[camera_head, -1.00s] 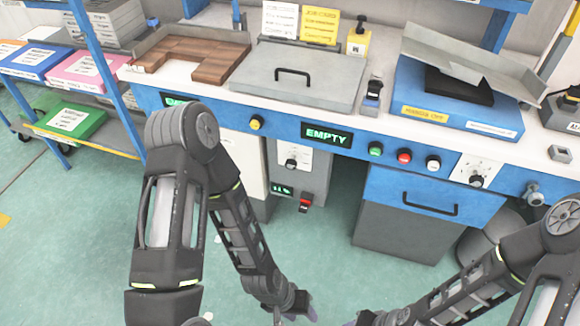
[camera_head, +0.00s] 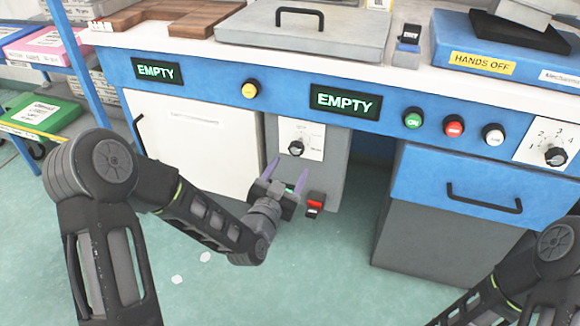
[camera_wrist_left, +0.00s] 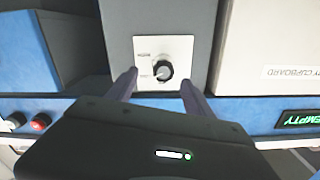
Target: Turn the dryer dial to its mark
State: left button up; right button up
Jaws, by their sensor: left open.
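A black dial (camera_head: 296,147) sits on a white plate (camera_head: 312,137) on the front of a grey unit under the bench. In the left wrist view the dial (camera_wrist_left: 162,70) shows ahead, between my two fingers, with a pale pointer line; its labels are too small to read. My left gripper (camera_head: 288,172) is open and empty, just below the dial in the head view. It also shows in the left wrist view (camera_wrist_left: 158,85), apart from the dial as far as I can tell. My right gripper is outside the head view; only its arm shows at lower right.
A red switch (camera_head: 315,203) is on the same grey unit, right of my left gripper. A second dial (camera_head: 555,156) is at far right. A white cupboard (camera_head: 205,150) stands left, a blue drawer (camera_head: 460,185) right. Green, red and white buttons line the blue panel.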

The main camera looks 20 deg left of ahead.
aim_at(296, 151)
pick_arm(q)
jog(key=shift+w+a+r, duration=0.2)
jog(key=shift+a+r, duration=0.1)
jog(key=shift+r, duration=0.1)
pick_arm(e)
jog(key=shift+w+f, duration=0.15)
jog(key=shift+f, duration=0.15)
pick_arm(q)
jog(key=shift+w+d+f+b, duration=0.1)
jog(key=shift+w+b, duration=0.1)
jog(key=shift+w, duration=1.1)
jog(key=shift+w+d+r+b, duration=0.1)
jog(key=shift+w+b, duration=0.15)
jog(key=shift+w, duration=1.05)
jog(key=shift+w+d+f+b, duration=0.1)
jog(key=shift+w+b, duration=0.1)
jog(key=shift+w, duration=1.1)
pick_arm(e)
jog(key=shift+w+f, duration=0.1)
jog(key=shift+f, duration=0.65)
pick_arm(q)
grip_shut()
